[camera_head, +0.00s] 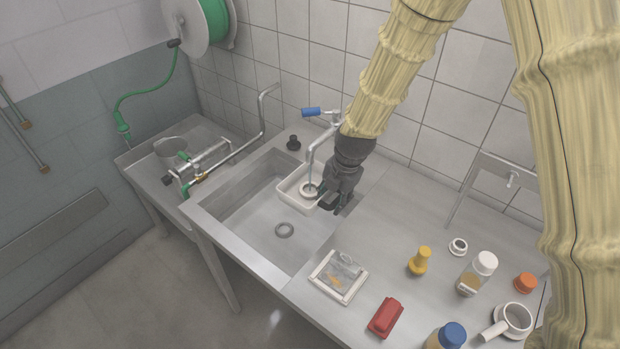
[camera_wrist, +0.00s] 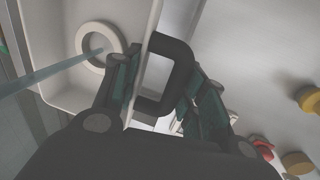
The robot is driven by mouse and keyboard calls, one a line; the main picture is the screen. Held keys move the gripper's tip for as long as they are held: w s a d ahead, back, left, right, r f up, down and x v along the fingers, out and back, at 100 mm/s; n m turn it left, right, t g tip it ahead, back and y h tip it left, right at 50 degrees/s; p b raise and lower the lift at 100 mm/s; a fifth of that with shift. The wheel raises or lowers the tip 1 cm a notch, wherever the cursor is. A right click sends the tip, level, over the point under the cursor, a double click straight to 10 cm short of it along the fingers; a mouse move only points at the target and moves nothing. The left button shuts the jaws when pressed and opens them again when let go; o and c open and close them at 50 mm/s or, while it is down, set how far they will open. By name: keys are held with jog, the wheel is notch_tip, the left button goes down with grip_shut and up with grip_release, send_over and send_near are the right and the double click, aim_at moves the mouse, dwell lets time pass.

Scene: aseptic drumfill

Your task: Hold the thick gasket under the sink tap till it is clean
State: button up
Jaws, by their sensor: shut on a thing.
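The thick gasket, a pale ring (camera_head: 308,190), lies in a white open tray (camera_head: 288,191) in the sink, beneath the tap (camera_head: 312,150). In the wrist view the gasket (camera_wrist: 99,46) lies on the tray floor, and a thin water stream (camera_wrist: 45,78) runs down to it. My gripper (camera_head: 331,203) is at the tray's right side. In the wrist view my gripper (camera_wrist: 165,92) has its fingers either side of a dark loop handle (camera_wrist: 182,50) at the tray wall and is shut on it. The fingers do not touch the gasket. The exact grip contact is partly hidden.
The sink (camera_head: 255,208) has a grey drain ring (camera_head: 284,230). The tap has a blue lever (camera_head: 311,112). On the right counter are a clear-lidded box (camera_head: 338,277), a red block (camera_head: 385,317), a yellow bottle (camera_head: 419,262), a white-capped jar (camera_head: 477,273) and a white mug (camera_head: 512,321).

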jog(key=shift+d, duration=0.1)
jog(key=s+d, duration=0.7)
jog(key=d, duration=0.2)
jog(key=shift+s+d+p, duration=0.15)
jog(key=shift+d+p, duration=0.15)
jog(key=shift+p, duration=0.15)
dwell(0.4)
dwell(0.3)
